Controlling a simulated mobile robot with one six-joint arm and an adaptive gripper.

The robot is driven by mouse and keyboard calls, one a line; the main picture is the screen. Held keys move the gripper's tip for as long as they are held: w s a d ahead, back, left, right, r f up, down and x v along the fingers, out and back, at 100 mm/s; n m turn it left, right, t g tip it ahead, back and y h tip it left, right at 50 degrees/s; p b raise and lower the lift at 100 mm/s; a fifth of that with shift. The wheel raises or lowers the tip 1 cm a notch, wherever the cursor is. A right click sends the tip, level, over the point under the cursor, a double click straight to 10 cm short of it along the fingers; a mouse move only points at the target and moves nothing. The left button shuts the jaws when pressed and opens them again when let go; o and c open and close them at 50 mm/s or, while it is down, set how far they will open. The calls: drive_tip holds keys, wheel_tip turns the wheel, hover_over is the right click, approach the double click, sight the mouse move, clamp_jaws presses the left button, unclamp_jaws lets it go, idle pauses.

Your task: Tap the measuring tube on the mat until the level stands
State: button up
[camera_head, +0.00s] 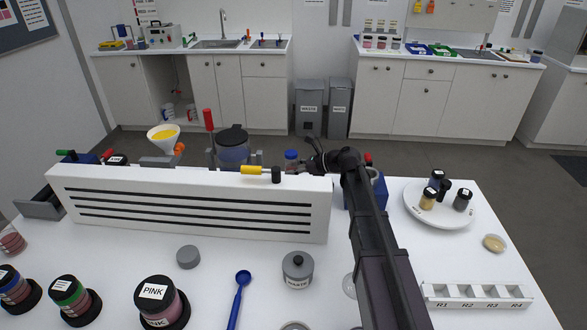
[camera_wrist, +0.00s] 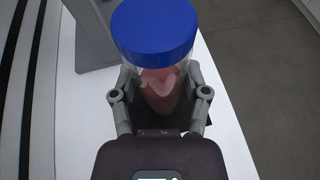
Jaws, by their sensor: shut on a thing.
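The measuring tube, a clear vessel with a blue cap (camera_wrist: 153,30), is in the wrist view, with pink-red powder (camera_wrist: 160,88) inside. The powder's top is partly hidden by the cap, and its level cannot be read. My gripper (camera_wrist: 160,95) is shut on the tube, one finger on each side. In the head view the tube's blue cap (camera_head: 291,154) shows just above the white slotted panel, left of my gripper (camera_head: 310,160). The panel hides the tube's lower part. A dark patch shows below the tube in the wrist view; I cannot tell whether it is the mat or whether they touch.
The white slotted panel (camera_head: 190,204) stands across the table. Behind it are a funnel with yellow powder (camera_head: 164,135) and a dark-lidded blue container (camera_head: 232,147). A round tray (camera_head: 441,217) with small jars and a slotted rack (camera_head: 477,296) stand at right. Pigment jars (camera_head: 163,302) stand in front.

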drive_tip(key=shift+r+p, duration=0.6)
drive_tip(key=shift+r, duration=0.05)
drive_tip(key=o, duration=1)
drive_tip(key=shift+c, duration=0.2)
drive_tip(key=shift+f, duration=0.1)
drive_tip(key=shift+f+b, duration=0.6)
drive_tip(key=shift+b, duration=0.1)
